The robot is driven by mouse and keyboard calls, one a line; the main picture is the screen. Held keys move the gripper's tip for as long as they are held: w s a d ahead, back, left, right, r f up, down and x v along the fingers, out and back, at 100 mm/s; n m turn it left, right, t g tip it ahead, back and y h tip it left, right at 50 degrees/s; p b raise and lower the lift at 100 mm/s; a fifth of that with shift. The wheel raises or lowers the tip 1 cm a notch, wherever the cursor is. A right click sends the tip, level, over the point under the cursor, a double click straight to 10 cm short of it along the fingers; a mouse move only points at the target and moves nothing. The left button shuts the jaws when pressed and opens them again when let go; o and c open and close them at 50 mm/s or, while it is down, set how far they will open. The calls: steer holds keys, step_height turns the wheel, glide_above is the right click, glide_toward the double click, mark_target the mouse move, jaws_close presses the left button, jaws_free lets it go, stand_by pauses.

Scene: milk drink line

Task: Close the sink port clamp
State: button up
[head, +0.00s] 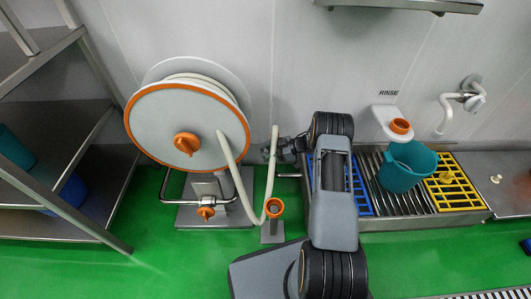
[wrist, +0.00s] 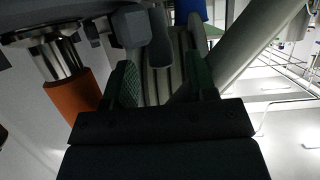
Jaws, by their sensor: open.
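My gripper (head: 277,150) is at the left end of the sink (head: 410,222), beside the white hose, and my arm hides much of that end. In the wrist view my gripper (wrist: 162,82) has its two green-padded fingers apart. A dark grey lever-like part (wrist: 134,28) and a pale ridged part show between and beyond the fingers. Whether the lever-like part belongs to the sink port clamp, and whether it touches a finger, I cannot tell. A metal fitting (wrist: 57,60) with an orange sleeve (wrist: 76,97) is left of the fingers.
The hose reel (head: 180,128) stands left of my gripper, and its white hose (head: 273,165) loops down close by. An orange ring (head: 274,207) is on a low stand below. A teal bucket (head: 408,166) stands on the sink. Green floor is free at lower left.

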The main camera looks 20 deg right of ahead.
steer(key=p+v, duration=0.2)
steer(key=v, duration=0.9)
steer(key=shift+p, duration=0.3)
steer(key=shift+w+d+r, duration=0.1)
steer(key=shift+d, duration=0.05)
steer(key=shift+c, duration=0.4)
